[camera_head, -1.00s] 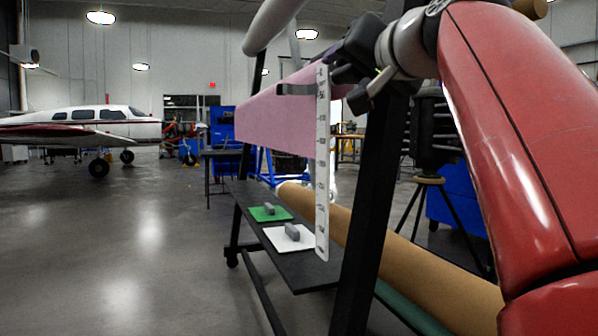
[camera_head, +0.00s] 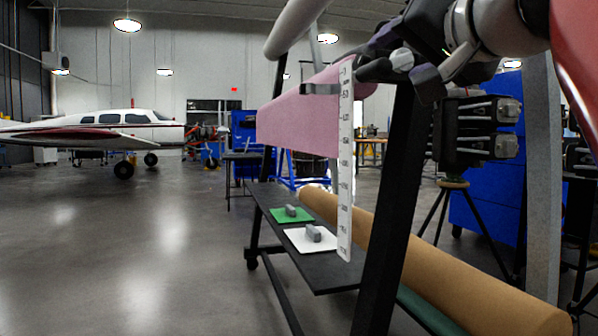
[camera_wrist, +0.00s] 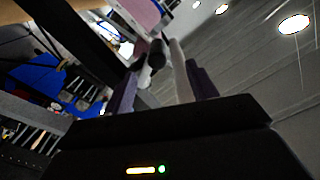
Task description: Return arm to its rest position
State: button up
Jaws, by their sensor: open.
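My gripper (camera_head: 398,64) is at the upper right of the head view, close to the top of the black rack and the end of the pink roll (camera_head: 300,118). In the wrist view my gripper's two purplish fingers (camera_wrist: 162,80) stand apart with nothing clearly held between them. A dark rod end and a pale tube (camera_wrist: 180,72) show beyond the gap. I cannot tell whether the fingers touch the rack. My red arm link is at the right edge of the head view.
A white ruler (camera_head: 345,170) hangs from the rack. Green (camera_head: 292,215) and white (camera_head: 310,239) plates with grey handles lie on the black shelf. Open floor lies left, with an airplane (camera_head: 90,130) beyond.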

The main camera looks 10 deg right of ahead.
jog(key=shift+w+f, duration=0.1)
notch_tip(320, 180, down, 12)
jog(key=w+a+g+p, duration=0.2)
jog(key=g+p, duration=0.2)
jog(key=s+a+f+n+g+p, duration=0.1)
jog(key=s+f, duration=0.3)
jog(key=f, duration=0.7)
jog(key=s+a+f+n+g+h+p, duration=0.1)
jog(key=s+f+g, duration=0.3)
jog(key=f, duration=0.7)
jog(key=s+a+f+n+g+p, duration=0.3)
jog(key=s+f, duration=0.1)
jog(key=f, duration=0.7)
jog(key=shift+s+a+h, duration=0.15)
jog(key=shift+a+h, duration=0.1)
jog(key=shift+h, duration=0.05)
